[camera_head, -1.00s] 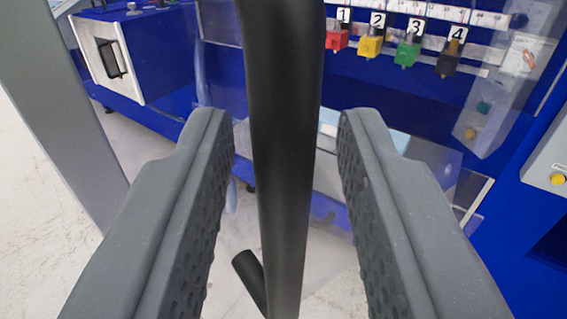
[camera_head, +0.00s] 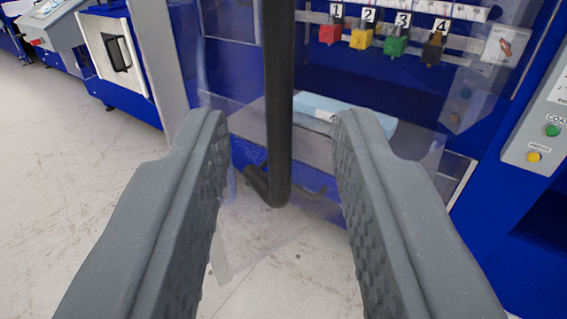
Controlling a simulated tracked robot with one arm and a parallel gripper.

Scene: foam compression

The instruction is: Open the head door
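A black tubular door handle (camera_head: 279,110) runs vertically down the middle of the view, with its lower end bending back to the clear door. The transparent door panel (camera_head: 225,70) stands in front of the blue machine and looks swung ajar, though its edges are hard to make out. My gripper (camera_head: 281,125) is open, its two grey padded fingers on either side of the handle in the picture. Neither finger visibly touches the handle. The handle looks thinner than the gap and farther off than the fingertips.
Behind the clear panel lie a light-blue foam block (camera_head: 345,112) and several numbered coloured blocks (camera_head: 363,38). A grey post (camera_head: 160,55) and a white-fronted box (camera_head: 116,52) are at left. A button panel (camera_head: 545,130) is at right. The pale floor (camera_head: 90,190) at left is clear.

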